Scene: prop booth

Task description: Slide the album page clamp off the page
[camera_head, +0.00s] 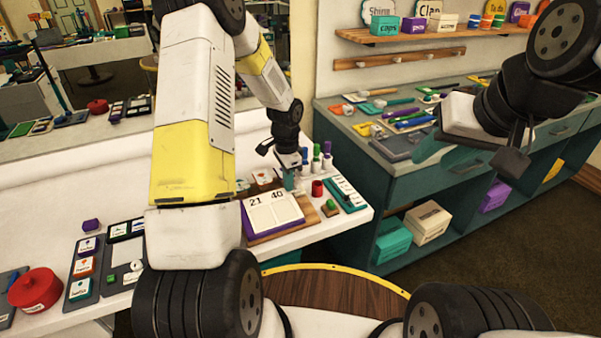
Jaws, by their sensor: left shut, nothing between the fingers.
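The open album (270,214) lies on a wooden board on the white counter, with a purple cover and a white page reading "21" and "40". A small teal piece (291,183) stands at the page's far right edge; it looks like the clamp, but it is too small to be sure. My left gripper (289,168) is shut and empty, pointing down just above or beside this piece. I cannot tell whether they touch. My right gripper (515,152) hangs in the air at the upper right, away from the album; its finger opening is unclear.
A red pot (35,289) and card trays stand at the left. A teal cabinet (400,182) stands to the right.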

